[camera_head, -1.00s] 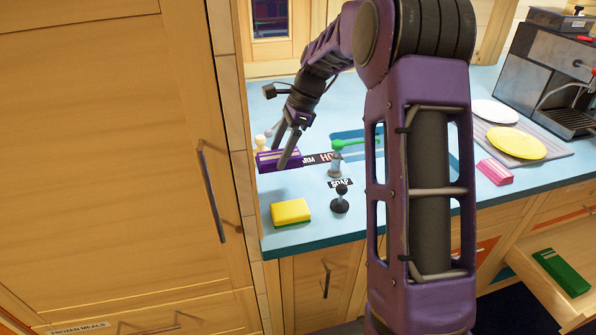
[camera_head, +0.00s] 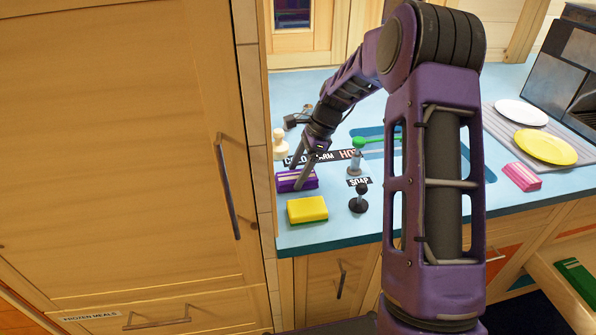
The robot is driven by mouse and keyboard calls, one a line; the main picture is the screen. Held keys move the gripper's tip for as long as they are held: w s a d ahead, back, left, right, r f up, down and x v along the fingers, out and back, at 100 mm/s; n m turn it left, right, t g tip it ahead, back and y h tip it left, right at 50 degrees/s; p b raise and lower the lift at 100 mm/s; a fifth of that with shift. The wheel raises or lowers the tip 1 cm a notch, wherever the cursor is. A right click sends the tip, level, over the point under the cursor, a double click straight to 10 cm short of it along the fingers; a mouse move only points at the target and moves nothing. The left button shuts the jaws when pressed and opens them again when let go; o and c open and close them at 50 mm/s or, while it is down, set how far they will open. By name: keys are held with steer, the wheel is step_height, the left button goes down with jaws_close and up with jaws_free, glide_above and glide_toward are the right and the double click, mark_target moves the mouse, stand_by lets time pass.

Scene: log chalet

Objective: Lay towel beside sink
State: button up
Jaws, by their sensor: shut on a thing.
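A folded purple towel with pale stripes (camera_head: 287,182) is on or just above the blue counter, at the left end near the tall cabinet. My gripper (camera_head: 299,181) points down and is shut on the towel. Whether the towel fully touches the counter I cannot tell. The sink (camera_head: 372,142) lies to the right of the towel, mostly hidden behind my arm. A green-handled tap (camera_head: 358,148) stands at its near left, with labels for cold, warm and hot beside it.
A yellow sponge (camera_head: 306,208) lies just in front of the towel, with a black soap dispenser (camera_head: 359,200) to its right. A cream bottle (camera_head: 279,143) stands behind the towel. A pink folded cloth (camera_head: 523,177) and plates (camera_head: 546,147) are at right. An open drawer (camera_head: 550,262) juts out below.

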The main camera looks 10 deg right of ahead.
steer(key=shift+f, duration=0.2)
steer(key=o, duration=1)
steer(key=shift+r, duration=0.1)
steer(key=p+v, duration=0.1)
steer(key=v, duration=1.1)
steer(key=shift+r, duration=0.15)
steer(key=shift+a, duration=0.1)
